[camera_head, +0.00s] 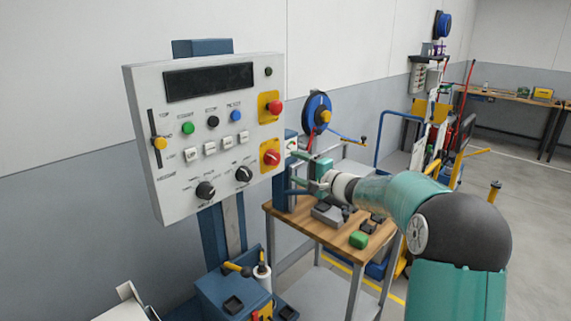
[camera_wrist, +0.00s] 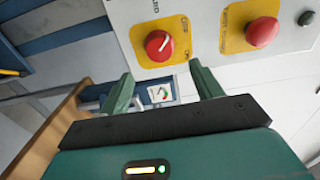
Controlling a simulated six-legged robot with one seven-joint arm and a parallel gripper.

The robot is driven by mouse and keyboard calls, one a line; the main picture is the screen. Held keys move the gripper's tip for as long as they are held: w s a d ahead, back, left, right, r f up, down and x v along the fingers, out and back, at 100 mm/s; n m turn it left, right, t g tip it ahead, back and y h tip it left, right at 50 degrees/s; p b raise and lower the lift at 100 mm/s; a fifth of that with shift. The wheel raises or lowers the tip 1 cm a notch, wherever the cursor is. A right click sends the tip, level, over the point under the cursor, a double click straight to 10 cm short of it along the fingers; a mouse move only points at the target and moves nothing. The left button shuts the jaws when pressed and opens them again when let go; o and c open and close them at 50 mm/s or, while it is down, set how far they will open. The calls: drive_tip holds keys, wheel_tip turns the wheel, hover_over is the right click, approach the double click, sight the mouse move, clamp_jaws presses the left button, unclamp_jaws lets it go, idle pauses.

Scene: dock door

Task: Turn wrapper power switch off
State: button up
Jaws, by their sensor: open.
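The wrapper control panel (camera_head: 215,130) is a light grey box on a blue post. Its power switch (camera_head: 270,157) is a red rotary knob on a yellow plate at the lower right of the panel. In the wrist view the power switch (camera_wrist: 158,45) lies ahead of and between my fingertips, with a white mark on it. My gripper (camera_head: 312,172) is to the right of the panel in the head view. In the wrist view my gripper (camera_wrist: 162,80) has its two green fingers spread apart, with nothing between them. The fingers appear clear of the knob.
A red emergency button (camera_head: 275,107) sits above the switch; it also shows in the wrist view (camera_wrist: 263,31). Black dials (camera_head: 243,174) and coloured buttons are to its left. A wooden workbench (camera_head: 325,238) with small items stands below my arm.

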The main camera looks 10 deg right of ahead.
drive_tip(key=v, duration=0.5)
drive_tip(key=shift+s, duration=0.2)
drive_tip(key=s+a+n+g+h, duration=0.1)
drive_tip(key=s+a+n+g, duration=0.3)
drive_tip(key=s+a, duration=0.45)
drive_tip(key=s+a+n+g+h, duration=0.1)
drive_tip(key=s+a+n+g, duration=0.4)
drive_tip(key=s, duration=0.6)
drive_tip(key=s+d+f+h, duration=0.1)
drive_tip(key=s+f+h, duration=0.1)
drive_tip(key=s, duration=0.5)
drive_tip(key=s+d+f+n+h, duration=0.1)
drive_tip(key=s+d+h, duration=0.1)
drive_tip(key=s, duration=0.5)
drive_tip(key=s+d+f+n+h, duration=0.1)
drive_tip(key=s+d+f+h, duration=0.1)
drive_tip(key=s+h, duration=0.2)
drive_tip(key=s, duration=0.3)
drive_tip(key=shift+s+f, duration=0.25)
drive_tip(key=shift+f, duration=0.05)
